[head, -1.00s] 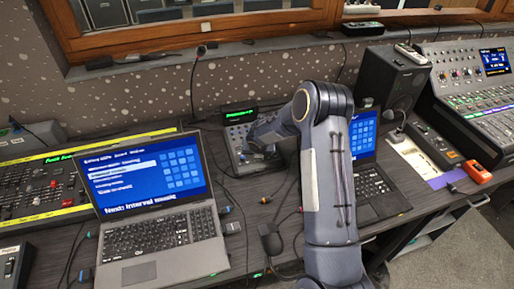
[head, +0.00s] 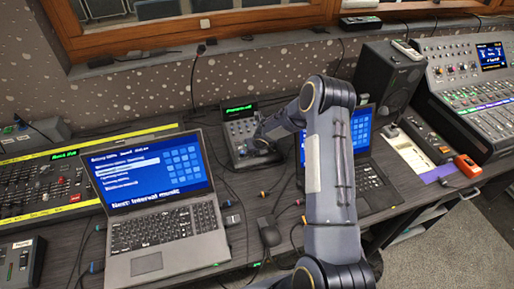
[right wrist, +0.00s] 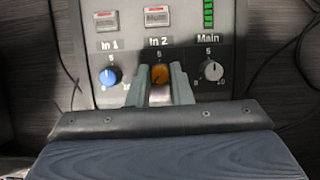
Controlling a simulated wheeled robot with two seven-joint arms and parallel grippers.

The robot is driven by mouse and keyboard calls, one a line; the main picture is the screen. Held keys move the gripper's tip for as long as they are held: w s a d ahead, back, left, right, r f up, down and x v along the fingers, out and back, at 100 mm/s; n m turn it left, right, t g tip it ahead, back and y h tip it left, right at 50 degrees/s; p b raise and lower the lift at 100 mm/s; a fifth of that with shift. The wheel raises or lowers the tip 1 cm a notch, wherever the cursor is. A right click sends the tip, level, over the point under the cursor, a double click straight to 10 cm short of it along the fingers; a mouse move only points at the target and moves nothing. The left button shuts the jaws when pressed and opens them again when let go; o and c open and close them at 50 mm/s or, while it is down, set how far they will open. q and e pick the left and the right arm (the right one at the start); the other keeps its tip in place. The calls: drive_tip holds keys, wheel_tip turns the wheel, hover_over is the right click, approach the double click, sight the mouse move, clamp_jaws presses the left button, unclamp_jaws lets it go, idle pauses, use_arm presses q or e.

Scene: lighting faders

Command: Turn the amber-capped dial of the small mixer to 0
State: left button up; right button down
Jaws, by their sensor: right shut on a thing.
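The small mixer (head: 238,128) stands upright at the back of the desk, partly behind my right arm. In the right wrist view its panel (right wrist: 130,45) shows three dials. My right gripper (right wrist: 161,80) is shut on this dial, one finger on each side. The fingers hide its lower sides and the 0 mark, and I cannot read its pointer clearly. In the head view my right gripper (head: 259,145) is at the mixer's front, small and partly hidden. My left gripper is not in view.
The blue-capped dial (right wrist: 110,77) is left of the gripper and the grey Main dial (right wrist: 211,70) right of it. An open laptop (head: 150,190) stands left of the mixer, another (head: 365,175) right behind my arm. Cables and a mouse-like black object (head: 269,231) lie between.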

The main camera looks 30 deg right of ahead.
drive_tip(key=c, duration=1.3)
unclamp_jaws()
drive_tip(key=d+v, duration=0.1)
drive_tip(key=v, duration=0.6)
drive_tip(key=shift+s+a+r, duration=0.2)
drive_tip(key=shift+a+r, duration=0.2)
drive_tip(key=shift+a, duration=0.1)
